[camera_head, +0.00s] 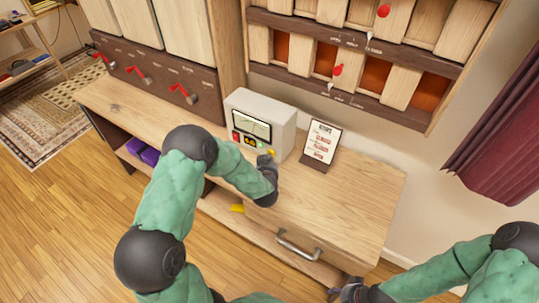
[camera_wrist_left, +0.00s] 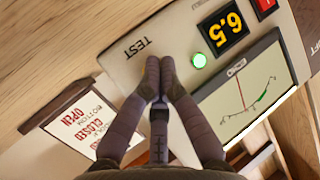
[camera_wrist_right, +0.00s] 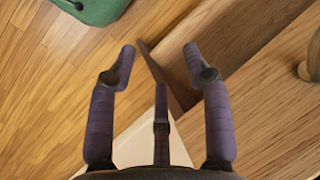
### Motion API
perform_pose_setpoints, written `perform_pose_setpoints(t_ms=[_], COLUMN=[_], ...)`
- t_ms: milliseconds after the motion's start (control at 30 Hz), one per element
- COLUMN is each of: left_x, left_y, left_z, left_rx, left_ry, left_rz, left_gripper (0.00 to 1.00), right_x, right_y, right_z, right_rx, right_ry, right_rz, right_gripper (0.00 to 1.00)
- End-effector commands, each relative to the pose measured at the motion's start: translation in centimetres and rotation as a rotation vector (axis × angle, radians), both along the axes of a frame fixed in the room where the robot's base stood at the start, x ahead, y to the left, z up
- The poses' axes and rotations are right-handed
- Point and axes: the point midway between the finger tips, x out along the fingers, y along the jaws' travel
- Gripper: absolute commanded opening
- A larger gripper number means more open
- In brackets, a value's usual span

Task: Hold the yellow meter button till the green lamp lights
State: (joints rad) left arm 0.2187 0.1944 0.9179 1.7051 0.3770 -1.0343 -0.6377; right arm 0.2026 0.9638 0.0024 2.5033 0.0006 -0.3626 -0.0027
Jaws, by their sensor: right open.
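The meter (camera_head: 262,112) is a pale box on the wooden bench, with a dial, a red switch and a yellow digit display. Its front also shows in the left wrist view (camera_wrist_left: 180,25). My left gripper (camera_head: 266,158) is at the meter's lower right front, its fingers together. In the left wrist view its fingertips (camera_wrist_left: 160,68) are at the panel below the TEST label. The yellow button (camera_head: 271,152) peeks out beside the fingers in the head view; the fingertips hide it in the wrist view. My right gripper (camera_wrist_right: 157,65) is open and empty.
A small sign (camera_head: 320,142) stands right of the meter on the bench (camera_head: 365,195). A drawer with a metal handle (camera_head: 298,247) is below. Shelves with red levers (camera_head: 338,70) rise behind. A dark red curtain (camera_head: 500,145) hangs at right.

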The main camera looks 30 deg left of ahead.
Motion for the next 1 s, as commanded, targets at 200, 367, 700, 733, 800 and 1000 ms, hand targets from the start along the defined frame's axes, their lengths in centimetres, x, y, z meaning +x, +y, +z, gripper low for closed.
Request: perform_pose_setpoints(t_ms=[200, 367, 700, 733, 800, 1000], left_x=[0.0, -0.5, -1.8, -1.8, -1.8, -2.0], left_y=[0.0, 0.1, 0.1, 0.1, 0.1, 0.2], left_z=[0.1, 0.1, 0.0, 0.0, 0.0, 0.0], left_rx=[0.001, 0.001, 0.0, 0.0, 0.0, 0.0], left_ry=[-0.003, -0.002, 0.0, 0.0, 0.0, 0.0], left_rz=[-0.001, 0.001, 0.0, 0.0, 0.0, 0.0], left_gripper=[0.0, 0.0, 0.0, 0.0, 0.0, 0.0], right_x=[0.0, 0.0, 0.0, 0.0, 0.0, 0.0], right_y=[0.0, 0.0, 0.0, 0.0, 0.0, 0.0], right_z=[0.0, 0.1, 0.2, 0.2, 0.2, 0.2], right_rx=[0.0, 0.0, 0.0, 0.0, 0.0, 0.0], right_ry=[0.0, 0.0, 0.0, 0.0, 0.0, 0.0], right_rz=[0.0, 0.0, 0.0, 0.0, 0.0, 0.0], right_gripper=[0.5, 0.5, 0.5, 0.5, 0.5, 0.5])
